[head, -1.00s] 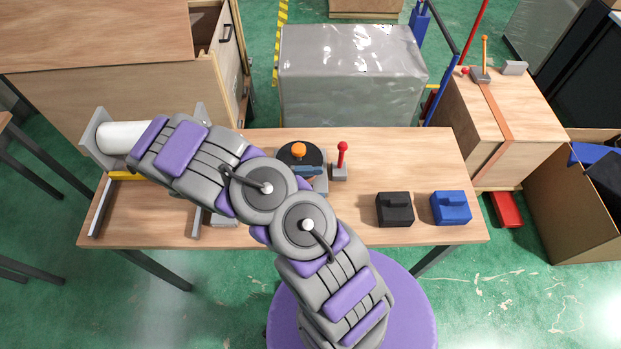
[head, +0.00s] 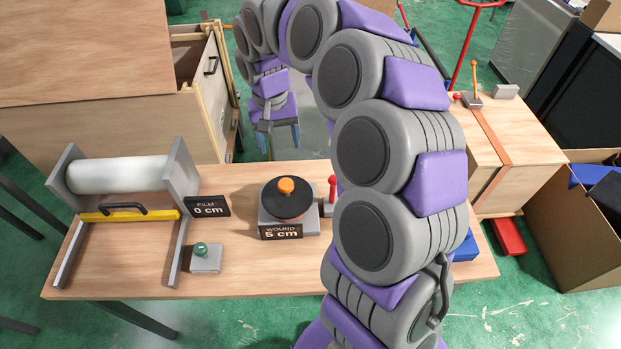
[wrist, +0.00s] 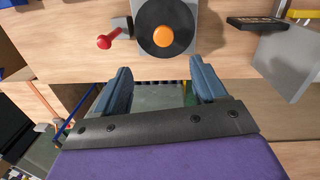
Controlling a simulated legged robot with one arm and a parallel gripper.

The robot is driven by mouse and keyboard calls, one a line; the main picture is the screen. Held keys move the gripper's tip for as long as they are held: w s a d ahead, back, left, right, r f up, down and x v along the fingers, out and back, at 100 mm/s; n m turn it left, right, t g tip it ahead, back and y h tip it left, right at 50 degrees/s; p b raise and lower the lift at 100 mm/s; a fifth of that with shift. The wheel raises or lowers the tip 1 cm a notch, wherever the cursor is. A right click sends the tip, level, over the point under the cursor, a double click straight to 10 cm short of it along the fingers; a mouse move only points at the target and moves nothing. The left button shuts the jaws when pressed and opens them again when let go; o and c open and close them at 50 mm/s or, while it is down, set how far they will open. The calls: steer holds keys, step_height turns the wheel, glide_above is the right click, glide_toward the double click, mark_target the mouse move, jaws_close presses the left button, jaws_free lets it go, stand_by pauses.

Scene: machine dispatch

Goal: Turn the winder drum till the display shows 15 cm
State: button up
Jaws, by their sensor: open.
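The winder drum (head: 288,203) is a black disc with an orange knob (head: 286,186) on top, set on a grey base on the table. The display (head: 282,231) on its front reads "WOUND 5 cm". In the wrist view the drum (wrist: 165,28) and its knob (wrist: 163,37) show at the top, beyond my fingertips. My gripper (head: 281,140) hangs behind the table's back edge, above and behind the drum, pointing down. In the wrist view my gripper (wrist: 158,80) has its two blue fingers wide apart with nothing between them.
A red-knobbed lever (head: 332,188) stands just right of the drum. Left are a white film roll (head: 118,174) on a stand, a yellow bar (head: 130,215), a "FILM 0 cm" sign (head: 207,206) and a green button (head: 201,249). My arm covers the table's right part.

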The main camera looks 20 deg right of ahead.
mark_target(285, 183)
steer(key=shift+m+t+y, duration=0.3)
steer(key=f+b, duration=0.1)
steer(key=f, duration=0.4)
steer(key=f+b, duration=0.1)
steer(key=f, duration=0.5)
steer(key=f+b, duration=0.1)
steer(key=f, duration=0.4)
steer(key=shift+w+d+f, duration=0.15)
steer(key=shift+w+d, duration=0.1)
jaws_close()
